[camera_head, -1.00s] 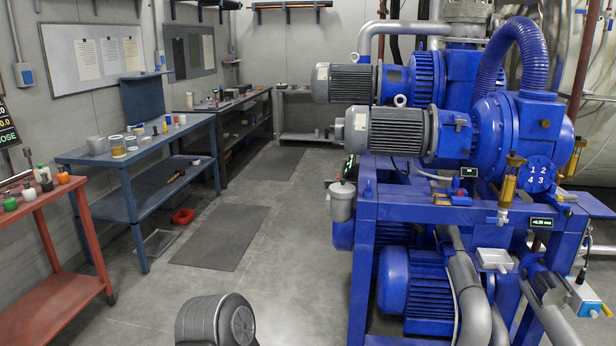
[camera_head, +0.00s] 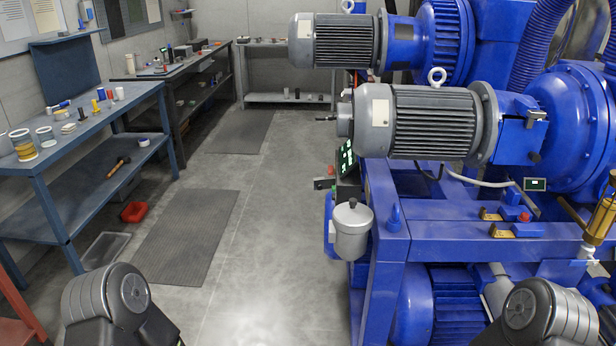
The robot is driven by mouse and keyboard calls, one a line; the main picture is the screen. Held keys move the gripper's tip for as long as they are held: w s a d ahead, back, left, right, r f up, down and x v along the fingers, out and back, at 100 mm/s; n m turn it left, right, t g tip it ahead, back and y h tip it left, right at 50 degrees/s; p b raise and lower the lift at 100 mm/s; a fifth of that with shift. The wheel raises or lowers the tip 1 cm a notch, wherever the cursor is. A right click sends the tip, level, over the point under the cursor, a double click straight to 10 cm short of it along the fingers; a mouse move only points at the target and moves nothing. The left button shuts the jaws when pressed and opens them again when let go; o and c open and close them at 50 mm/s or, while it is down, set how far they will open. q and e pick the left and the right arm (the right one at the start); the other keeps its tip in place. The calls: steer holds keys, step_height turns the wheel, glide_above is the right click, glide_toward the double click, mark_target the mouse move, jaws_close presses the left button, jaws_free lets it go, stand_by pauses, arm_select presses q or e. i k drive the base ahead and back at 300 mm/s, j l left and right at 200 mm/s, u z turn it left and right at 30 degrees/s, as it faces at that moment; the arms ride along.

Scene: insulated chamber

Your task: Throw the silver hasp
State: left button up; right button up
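I cannot clearly pick out a silver hasp in the head view. A small dark latch-like fitting (camera_head: 535,118) sits on the blue box at the right end of the near grey motor (camera_head: 430,122). Two small brass-coloured fittings, an upper one (camera_head: 490,214) and a lower one (camera_head: 502,231), lie on the blue frame below that motor. Rounded dark grey links of both my arms show at the bottom left and bottom right. Neither gripper is in view.
The blue pump frame (camera_head: 450,240) fills the right side, with a grey pot (camera_head: 352,230) at its left corner. A blue workbench (camera_head: 100,125) with jars stands at left. Open floor with dark mats (camera_head: 185,238) lies between. A red bin (camera_head: 134,212) sits under the bench.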

mark_target(320, 184)
steer(key=i+j+z, duration=0.15)
steer(key=z, duration=0.35)
steer(key=i+j+z, duration=0.1)
steer(key=j+z, duration=0.15)
steer(key=z, duration=0.2)
steer(key=j+z, duration=0.3)
steer(key=z, duration=0.2)
steer(key=j+z, duration=0.3)
steer(key=z, duration=0.2)
steer(key=j+z, duration=0.1)
steer(key=j, duration=0.35)
steer(key=k+j, duration=0.1)
steer(key=j, duration=0.4)
steer(key=k+j+z, duration=0.15)
steer(key=j, duration=0.8)
steer(key=k+j+z, duration=0.15)
steer(key=j, duration=0.3)
steer(key=j+z, duration=0.1)
steer(key=j, duration=0.35)
steer(key=k, duration=0.05)
